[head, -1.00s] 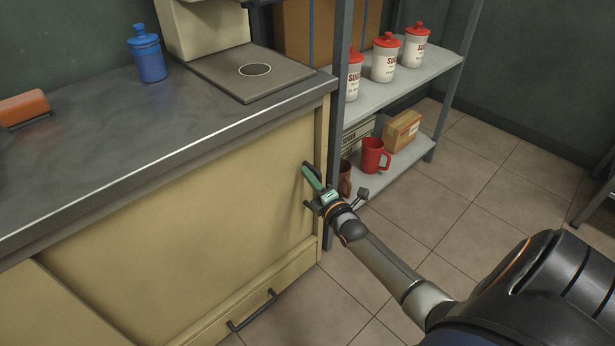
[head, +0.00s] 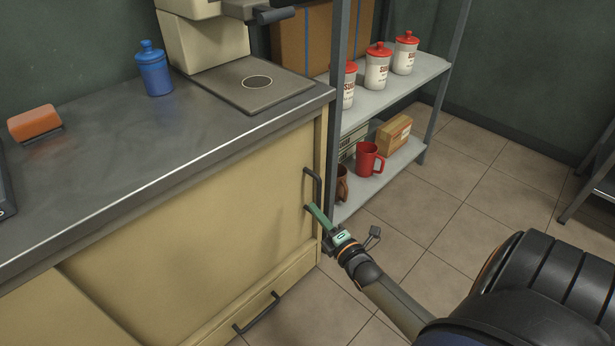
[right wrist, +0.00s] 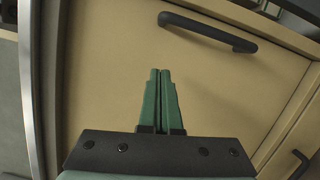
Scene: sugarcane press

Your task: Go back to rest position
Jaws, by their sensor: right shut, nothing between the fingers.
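My right gripper (head: 316,212) is in front of the beige cabinet door (head: 200,215), just below and beside the dark door handle (head: 312,186). In the right wrist view its green fingers (right wrist: 159,75) are together and empty. The handle (right wrist: 208,32) lies beyond the fingertips there, apart from them. The door looks closed. My left gripper is not in view.
The steel counter (head: 130,150) holds a blue bottle (head: 154,72), an orange-handled brush (head: 35,122) and a press machine (head: 205,45). A grey shelf (head: 400,92) with sugar jars (head: 378,68) and a red mug (head: 368,158) stands right. Tiled floor (head: 450,210) is clear.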

